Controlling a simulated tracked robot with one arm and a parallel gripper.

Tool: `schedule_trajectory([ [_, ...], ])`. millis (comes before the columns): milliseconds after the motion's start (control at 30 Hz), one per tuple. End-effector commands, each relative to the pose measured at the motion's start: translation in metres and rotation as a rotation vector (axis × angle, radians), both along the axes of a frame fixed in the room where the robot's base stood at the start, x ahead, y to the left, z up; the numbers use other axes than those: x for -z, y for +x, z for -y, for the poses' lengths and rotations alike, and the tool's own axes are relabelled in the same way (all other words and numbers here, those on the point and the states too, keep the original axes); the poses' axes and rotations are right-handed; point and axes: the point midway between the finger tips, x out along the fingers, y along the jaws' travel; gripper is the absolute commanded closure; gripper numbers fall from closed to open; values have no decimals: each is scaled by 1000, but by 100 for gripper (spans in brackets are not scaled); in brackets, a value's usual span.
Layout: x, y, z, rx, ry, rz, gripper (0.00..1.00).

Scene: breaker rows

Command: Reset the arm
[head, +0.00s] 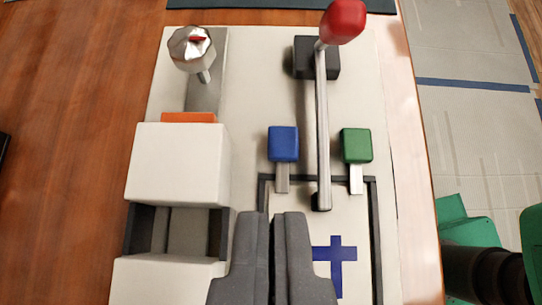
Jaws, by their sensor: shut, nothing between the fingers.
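My gripper (273,220) is at the bottom middle of the head view, its dark grey fingers together and empty. It is over the lower part of a pale panel (260,75), left of a blue cross marking (335,262). The fingers hide part of the panel below them. A blue-capped lever (283,144) and a green-capped lever (356,146) stand ahead of the gripper. Between them is a long metal lever (322,120) with a red knob (343,20), in front of a dark block (316,58). My gripper appears apart from all of these.
A dark frame (376,235) borders the cross. Wooden table (70,150) lies clear at left.

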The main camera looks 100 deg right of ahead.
Motion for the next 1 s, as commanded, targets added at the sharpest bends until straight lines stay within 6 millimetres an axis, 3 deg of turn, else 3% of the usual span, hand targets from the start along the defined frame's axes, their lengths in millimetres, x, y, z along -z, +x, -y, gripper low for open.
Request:
schedule_trajectory([
  [167, -51, 11, -25, -201, 25, 42, 100],
  [333, -121, 18, -64, -519, 26, 95, 100],
  [500, -188, 13, -107, -845, -19, 152, 100],
  [800, -300, -26, -185, -1387, -230, 286, 100],
  [1000, -349, -59, -222, -1629, -400, 365, 100],
])
